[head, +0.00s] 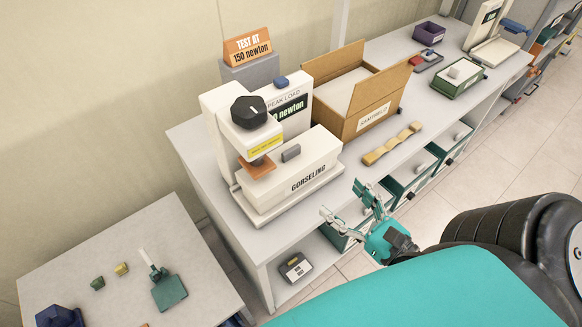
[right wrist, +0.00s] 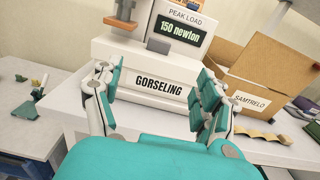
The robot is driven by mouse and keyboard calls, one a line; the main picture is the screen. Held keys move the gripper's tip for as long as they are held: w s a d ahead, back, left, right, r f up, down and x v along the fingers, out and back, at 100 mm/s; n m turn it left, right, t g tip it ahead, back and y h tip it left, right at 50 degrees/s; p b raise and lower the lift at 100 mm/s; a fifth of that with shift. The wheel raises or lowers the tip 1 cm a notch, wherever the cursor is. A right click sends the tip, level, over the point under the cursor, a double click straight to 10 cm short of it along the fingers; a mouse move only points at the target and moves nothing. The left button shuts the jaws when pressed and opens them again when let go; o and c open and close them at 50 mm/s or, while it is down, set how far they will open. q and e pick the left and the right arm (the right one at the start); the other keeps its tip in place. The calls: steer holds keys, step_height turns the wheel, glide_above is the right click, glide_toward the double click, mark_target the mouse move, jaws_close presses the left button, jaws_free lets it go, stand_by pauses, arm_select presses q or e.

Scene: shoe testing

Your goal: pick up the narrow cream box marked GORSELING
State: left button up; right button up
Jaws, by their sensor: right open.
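The narrow cream box marked GORSELING (head: 312,165) lies on the white base of the press tester (head: 222,150) near the bench's front edge. A small grey block (head: 291,153) sits on its top. The tester's orange pad (head: 257,167) is at the box's left end; I cannot tell if they touch. My right gripper (head: 342,198) is open and empty, in front of and apart from the box. In the right wrist view, its spread fingers (right wrist: 158,72) flank the box's labelled front (right wrist: 150,101). My left gripper is not in view.
An open cardboard box marked SAMTRELO (head: 375,115) stands right of the tester, with a tan wavy piece (head: 392,144) before it. The peak load display (right wrist: 180,31) reads 150 newton, matching the orange sign (head: 247,45). A lower table (head: 130,250) stands at left.

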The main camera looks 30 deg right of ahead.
steer(key=p, duration=0.4)
glide_toward(293, 151)
steer(key=w, duration=0.5)
steer(key=shift+w+a, duration=0.25)
steer(key=shift+w, duration=0.15)
steer(key=w+p, duration=0.2)
steer(key=w, duration=0.2)
steer(key=shift+w+a, duration=0.15)
steer(key=shift+a, duration=0.05)
steer(key=shift+w, duration=0.35)
steer(key=shift+f, duration=0.1)
steer(key=shift+s, duration=0.1)
steer(key=shift+c, duration=1.2)
jaws_close()
